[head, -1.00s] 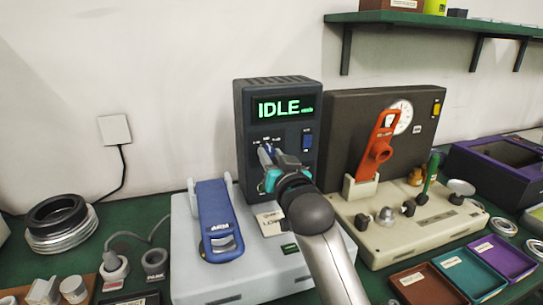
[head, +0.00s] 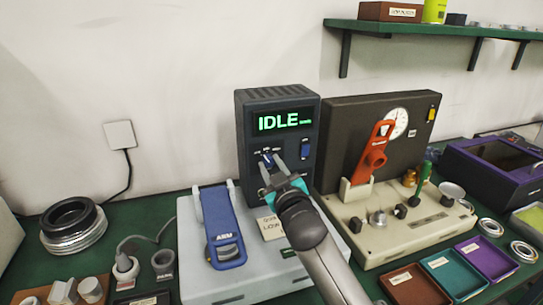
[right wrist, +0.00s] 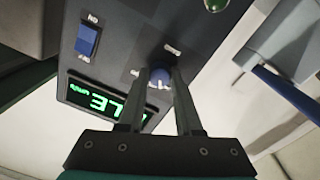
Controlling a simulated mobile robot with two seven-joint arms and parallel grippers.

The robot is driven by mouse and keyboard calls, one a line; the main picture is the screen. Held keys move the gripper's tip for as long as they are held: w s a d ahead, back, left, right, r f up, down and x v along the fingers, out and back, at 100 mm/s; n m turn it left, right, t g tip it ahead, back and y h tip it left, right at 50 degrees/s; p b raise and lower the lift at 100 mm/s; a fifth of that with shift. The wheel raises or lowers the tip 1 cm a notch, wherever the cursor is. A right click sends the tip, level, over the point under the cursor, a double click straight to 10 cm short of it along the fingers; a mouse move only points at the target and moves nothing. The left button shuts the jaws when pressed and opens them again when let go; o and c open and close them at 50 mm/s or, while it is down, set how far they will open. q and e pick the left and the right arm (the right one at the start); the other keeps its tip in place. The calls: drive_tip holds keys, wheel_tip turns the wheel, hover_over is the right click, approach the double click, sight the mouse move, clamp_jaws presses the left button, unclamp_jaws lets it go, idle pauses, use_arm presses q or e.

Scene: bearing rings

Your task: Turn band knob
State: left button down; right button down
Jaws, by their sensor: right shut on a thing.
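The band knob (right wrist: 159,78) is a small blue knob on the front of the dark control box (head: 279,101). The box's green display reads IDLE. My right gripper (head: 270,160) has its two fingers on either side of the knob and is shut on it. In the right wrist view the fingertips (right wrist: 159,72) flank the knob, and small white labels sit around it. A blue rocker switch (right wrist: 87,41) is on the same panel and also shows in the head view (head: 305,149). My left gripper is not in view.
A blue lever arm (head: 222,225) lies on the pale base in front of the box. To the right stands a dark tester with a red lever (head: 376,153) and gauge. Coloured trays (head: 455,270) lie at front right. A green shelf (head: 440,30) hangs above.

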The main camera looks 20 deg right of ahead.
drive_tip(key=shift+n+p, duration=0.4)
drive_tip(key=shift+n, duration=0.4)
drive_tip(key=shift+n+p, duration=0.4)
drive_tip(key=shift+n, duration=0.3)
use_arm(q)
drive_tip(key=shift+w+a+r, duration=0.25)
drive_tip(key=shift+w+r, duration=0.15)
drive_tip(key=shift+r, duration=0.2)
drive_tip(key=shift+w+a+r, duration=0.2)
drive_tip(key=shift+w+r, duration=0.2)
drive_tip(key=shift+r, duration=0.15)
use_arm(e)
drive_tip(key=shift+n, duration=0.3)
drive_tip(key=c, duration=0.6)
unclamp_jaws()
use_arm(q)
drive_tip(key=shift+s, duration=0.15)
use_arm(e)
drive_tip(key=shift+s, duration=0.15)
use_arm(q)
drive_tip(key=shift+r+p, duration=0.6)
drive_tip(key=shift+p, duration=0.05)
use_arm(e)
drive_tip(key=s, duration=1.5)
drive_tip(key=shift+d+f, duration=0.1)
drive_tip(key=shift+f, duration=0.1)
